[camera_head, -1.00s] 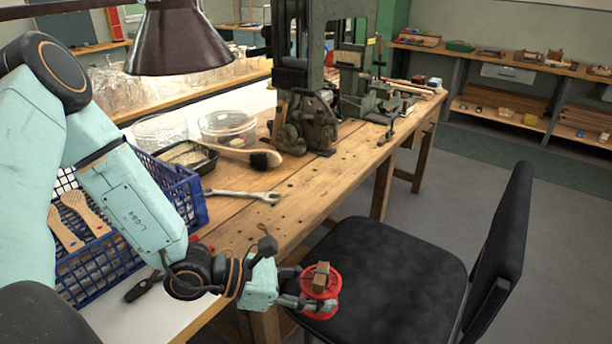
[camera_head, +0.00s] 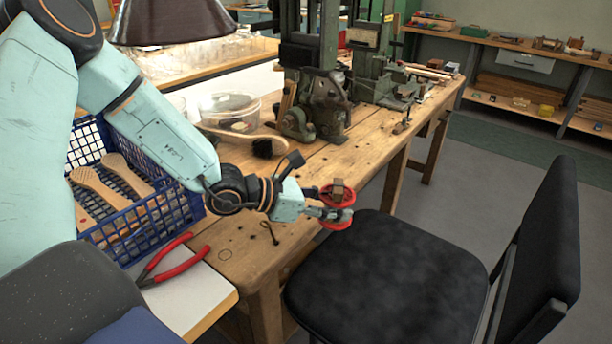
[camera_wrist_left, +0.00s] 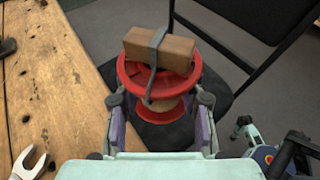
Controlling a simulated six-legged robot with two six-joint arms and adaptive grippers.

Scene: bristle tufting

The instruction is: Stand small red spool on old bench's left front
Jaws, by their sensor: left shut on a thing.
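The small red spool (camera_head: 338,222) is upright in my left gripper (camera_head: 330,212), beside the old bench's front edge and above the level of the black chair seat. In the left wrist view the red spool (camera_wrist_left: 128,76) has red flanges and a pale core, with a brown block and a grey strap on top. My left gripper (camera_wrist_left: 160,103) is shut on it, one finger on each side. The old bench (camera_head: 240,262) is worn wood; its left front corner is bare, with a faint circle marked on it. My right gripper is not in view.
Red-handled pliers (camera_head: 176,268) lie on the white surface left of the bench corner. A blue crate (camera_head: 140,232) stands behind them. A black chair (camera_head: 390,265) is at the bench front. A green machine (camera_head: 325,105) and a brush (camera_head: 262,148) are further back on the bench.

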